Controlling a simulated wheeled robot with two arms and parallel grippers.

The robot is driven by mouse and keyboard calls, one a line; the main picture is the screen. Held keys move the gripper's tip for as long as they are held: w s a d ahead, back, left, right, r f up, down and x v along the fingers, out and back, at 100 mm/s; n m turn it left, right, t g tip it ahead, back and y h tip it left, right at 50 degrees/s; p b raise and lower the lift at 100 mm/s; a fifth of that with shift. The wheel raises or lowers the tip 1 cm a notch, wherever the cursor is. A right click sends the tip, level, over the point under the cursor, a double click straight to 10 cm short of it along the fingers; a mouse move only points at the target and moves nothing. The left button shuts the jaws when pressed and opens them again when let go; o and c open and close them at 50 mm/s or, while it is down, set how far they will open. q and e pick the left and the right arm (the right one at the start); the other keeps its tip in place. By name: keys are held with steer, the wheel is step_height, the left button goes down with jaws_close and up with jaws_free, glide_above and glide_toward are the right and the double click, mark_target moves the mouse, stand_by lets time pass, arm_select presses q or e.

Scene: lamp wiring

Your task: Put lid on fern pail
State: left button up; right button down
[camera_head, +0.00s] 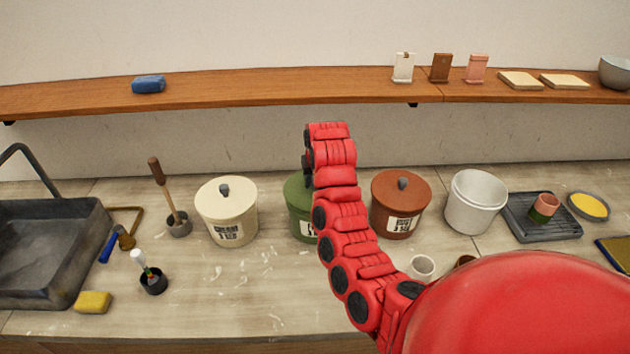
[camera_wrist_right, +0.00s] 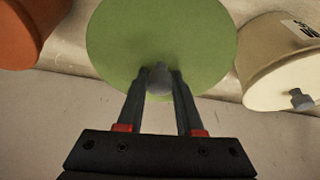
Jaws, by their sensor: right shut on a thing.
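The green fern pail (camera_head: 298,208) stands on the counter between the cream pail and the rust-brown pail, half hidden behind my red right arm. My right gripper (camera_wrist_right: 159,88) is shut on this knob, one finger on each side. In the head view the fingers are hidden by the arm, which reaches over the pail. I cannot tell whether the lid rests on the rim or is just above it. My left gripper is out of view.
The lidded cream pail (camera_head: 227,212) is close on the left and the lidded rust-brown pail (camera_head: 401,205) close on the right. A white pail (camera_head: 475,203) and a dark tray (camera_head: 562,226) stand farther right. A wooden shelf (camera_head: 260,88) runs behind.

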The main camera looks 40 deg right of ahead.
steer(key=shift+f+b, duration=0.5)
steer(key=shift+f, duration=0.25)
steer(key=shift+c, duration=2.4)
jaws_free()
